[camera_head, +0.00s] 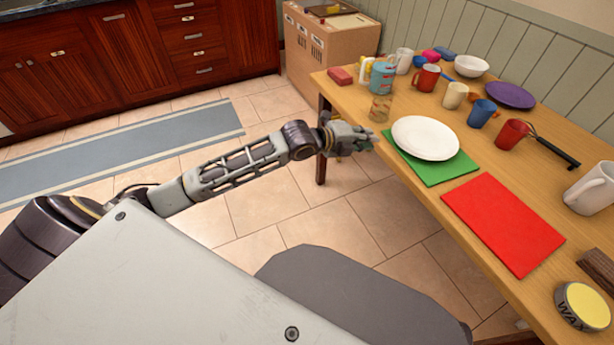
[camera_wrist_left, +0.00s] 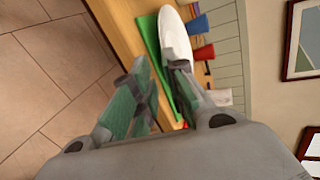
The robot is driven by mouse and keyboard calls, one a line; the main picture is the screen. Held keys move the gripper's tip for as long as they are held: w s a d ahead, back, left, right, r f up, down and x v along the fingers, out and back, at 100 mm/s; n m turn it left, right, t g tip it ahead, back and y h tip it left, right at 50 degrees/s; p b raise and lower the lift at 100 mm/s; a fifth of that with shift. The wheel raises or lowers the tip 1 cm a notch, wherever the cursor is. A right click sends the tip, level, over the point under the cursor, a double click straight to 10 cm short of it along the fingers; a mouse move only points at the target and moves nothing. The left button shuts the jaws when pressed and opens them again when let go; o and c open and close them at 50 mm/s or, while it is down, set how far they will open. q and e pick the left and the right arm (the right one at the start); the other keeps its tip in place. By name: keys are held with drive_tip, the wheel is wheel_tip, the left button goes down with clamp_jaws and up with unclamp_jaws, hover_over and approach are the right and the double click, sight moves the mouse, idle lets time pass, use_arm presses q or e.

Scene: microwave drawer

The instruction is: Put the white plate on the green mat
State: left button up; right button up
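The white plate (camera_head: 425,138) lies flat over the green mat (camera_head: 452,172) near the table's left edge, covering much of the mat. Both also show at the top of the left wrist view, the plate (camera_wrist_left: 174,36) beside the strip of mat (camera_wrist_left: 151,38). My left gripper (camera_head: 371,138) is just off the table edge, to the left of the plate. In the left wrist view its two fingers (camera_wrist_left: 158,72) stand apart with nothing between them. One fingertip overlaps the plate's near edge in that view; I cannot tell whether they touch. My right gripper is not in view.
A red mat (camera_head: 505,222) lies nearer me than the green mat. A glass jar (camera_head: 380,107), a teal pot (camera_head: 382,78) and several mugs stand behind the plate. A purple plate (camera_head: 510,95) and a wax tin (camera_head: 583,305) are on the table. Open floor is left of the table.

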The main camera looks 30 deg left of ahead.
use_arm(q)
drive_tip(key=s+f+n+g+y, duration=0.1)
drive_tip(key=s+f+n, duration=0.25)
drive_tip(key=f, duration=0.25)
drive_tip(key=s+f+n+g+y, duration=0.1)
drive_tip(key=s+f+n, duration=0.1)
drive_tip(key=f+n, duration=0.3)
drive_tip(key=s+a+f+n+g+y, duration=0.2)
drive_tip(key=s+f+n, duration=0.5)
drive_tip(key=s+f, duration=0.5)
drive_tip(key=s+a+f+n+g+y, duration=0.2)
drive_tip(key=s+f+n+g, duration=0.3)
drive_tip(key=s+f+n, duration=0.3)
drive_tip(key=s+f, duration=0.4)
drive_tip(key=s, duration=0.1)
drive_tip(key=shift+s+a+g+y, duration=0.3)
drive_tip(key=shift+s+y, duration=0.1)
